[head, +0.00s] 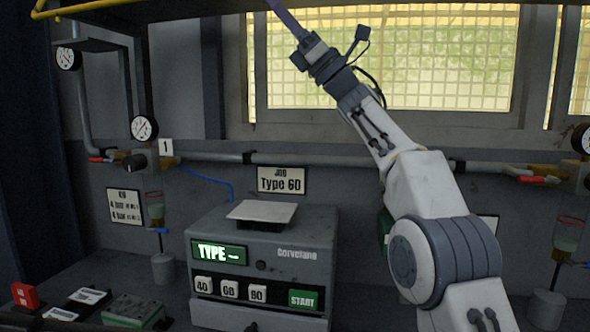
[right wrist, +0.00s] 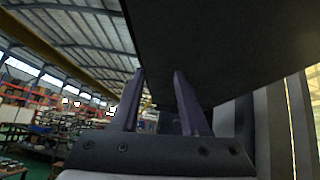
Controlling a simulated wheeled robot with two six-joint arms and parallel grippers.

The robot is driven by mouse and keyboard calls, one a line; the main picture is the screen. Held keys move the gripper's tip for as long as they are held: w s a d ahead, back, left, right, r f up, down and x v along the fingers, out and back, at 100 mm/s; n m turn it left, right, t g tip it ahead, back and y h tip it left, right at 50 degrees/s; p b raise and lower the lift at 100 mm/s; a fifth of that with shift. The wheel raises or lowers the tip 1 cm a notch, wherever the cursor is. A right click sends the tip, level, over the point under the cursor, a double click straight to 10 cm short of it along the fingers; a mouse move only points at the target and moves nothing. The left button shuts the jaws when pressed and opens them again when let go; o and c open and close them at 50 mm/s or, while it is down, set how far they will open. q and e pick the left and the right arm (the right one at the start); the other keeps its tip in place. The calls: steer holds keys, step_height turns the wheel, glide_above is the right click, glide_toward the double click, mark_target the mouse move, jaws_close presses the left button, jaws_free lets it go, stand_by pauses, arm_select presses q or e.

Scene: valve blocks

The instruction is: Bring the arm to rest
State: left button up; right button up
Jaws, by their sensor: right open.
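My right arm (head: 410,180) comes up from the lower right and is raised in front of the window. Its right gripper (head: 280,8) points up and left at the top edge of the head view, under the dark overhead panel. In the right wrist view, the two purple fingers of the right gripper (right wrist: 158,80) stand apart with nothing between them. The dark panel (right wrist: 220,45) lies close above and behind the fingers; I cannot tell whether they touch it. My left gripper is not in view.
A grey Corvelano machine (head: 262,262) with a green TYPE display stands on the bench below. Pressure gauges (head: 144,127) and pipes (head: 320,160) run along the wall. A red block (head: 24,295) and a green box (head: 133,311) lie at lower left. A gridded window (head: 450,60) is behind the arm.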

steer(key=w+a+f+m+t+h+p, duration=0.15)
steer(key=w+f+m+t+h, duration=0.3)
steer(key=m+t+h, duration=0.8)
steer(key=w+a+f+m+t+h+p, duration=0.15)
steer(key=w+f+m+t, duration=0.45)
steer(key=m, duration=1.3)
steer(key=s+a+f+m+g+h+p, duration=0.1)
steer(key=s+f+m+g+h, duration=0.2)
steer(key=f, duration=0.5)
steer(key=s+f+m+g+h, duration=0.25)
steer(key=f+m+h, duration=0.2)
steer(key=f, duration=0.35)
steer(key=s+d+f+m+g+h+p, duration=0.1)
steer(key=s+d+f+m+g, duration=0.15)
steer(key=s+f, duration=0.65)
steer(key=s+d+f+m+g+h+p, duration=0.1)
steer(key=s+f+m+g, duration=0.25)
steer(key=s+f, duration=0.5)
steer(key=s+d+f+m+g+h, duration=0.1)
steer(key=s+d+f+g, duration=0.2)
steer(key=s, duration=0.7)
steer(key=s+d+f+m+g+h, duration=0.2)
steer(key=s+d+f+g, duration=0.2)
steer(key=s+f, duration=0.4)
steer(key=shift+s+d+p, duration=0.4)
steer(key=shift+s+d, duration=0.5)
steer(key=shift+s, duration=0.25)
